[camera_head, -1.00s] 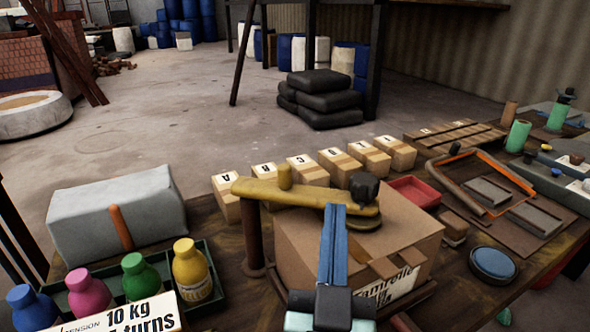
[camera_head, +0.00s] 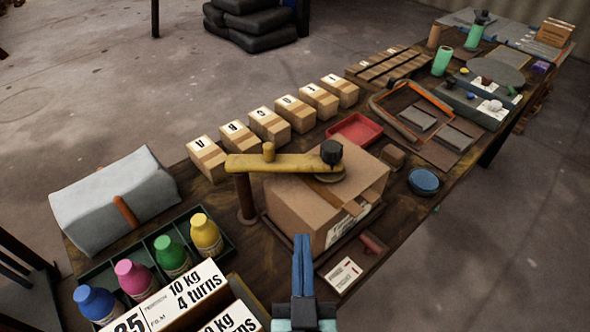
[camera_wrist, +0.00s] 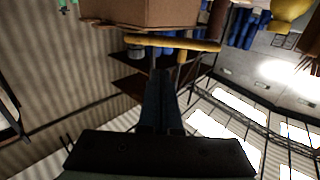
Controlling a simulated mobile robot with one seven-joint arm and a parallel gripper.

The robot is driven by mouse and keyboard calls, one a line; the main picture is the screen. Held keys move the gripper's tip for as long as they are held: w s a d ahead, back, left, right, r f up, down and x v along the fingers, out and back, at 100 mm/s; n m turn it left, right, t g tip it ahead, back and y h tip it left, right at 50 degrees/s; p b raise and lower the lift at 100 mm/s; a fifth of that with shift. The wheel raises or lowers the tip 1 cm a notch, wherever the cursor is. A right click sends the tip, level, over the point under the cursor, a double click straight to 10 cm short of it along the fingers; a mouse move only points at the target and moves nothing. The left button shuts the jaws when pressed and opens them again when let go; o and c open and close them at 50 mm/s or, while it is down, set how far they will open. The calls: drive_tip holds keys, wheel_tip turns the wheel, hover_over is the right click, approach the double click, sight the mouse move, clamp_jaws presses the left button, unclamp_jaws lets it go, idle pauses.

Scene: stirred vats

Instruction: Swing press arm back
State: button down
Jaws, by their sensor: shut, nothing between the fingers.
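The yellow press arm (camera_head: 283,164) reaches from a brown post (camera_head: 245,198) at its left end to a black knob (camera_head: 331,152) at its right end. A round pad under the knob lies over the top of the open-flapped cardboard box (camera_head: 300,205). My gripper (camera_head: 303,240) is shut and empty, in front of the box and below the press arm in the picture, apart from the arm. In the wrist view the press arm (camera_wrist: 170,43) shows as a yellow bar beside the box (camera_wrist: 140,12), beyond my closed fingers (camera_wrist: 160,75).
Lettered small boxes (camera_head: 268,125) stand in a row behind the press. A red tray (camera_head: 354,130) and a blue round dish (camera_head: 424,181) lie to the right. Bottles in a green rack (camera_head: 228,248) and labelled weight boxes (camera_head: 180,298) stand at left front.

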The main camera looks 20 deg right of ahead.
sight(306, 168)
drive_tip(key=shift+d, duration=0.1)
drive_tip(key=p+x, duration=0.2)
drive_tip(key=x, duration=1.1)
drive_tip(key=shift+w+p, duration=0.25)
drive_tip(key=shift+p, duration=0.15)
drive_tip(key=shift+w+d, duration=0.15)
drive_tip(key=shift+w, duration=0.1)
drive_tip(key=shift+w+d, duration=0.15)
drive_tip(key=shift+w, duration=0.05)
drive_tip(key=w+d, duration=0.2)
drive_tip(key=shift+w+f, duration=0.15)
drive_tip(key=shift+w, duration=0.2)
drive_tip(key=shift+s+a+r, duration=0.2)
drive_tip(key=shift+s, duration=0.1)
drive_tip(key=shift+w+d+f, duration=0.1)
drive_tip(key=shift+f, duration=0.05)
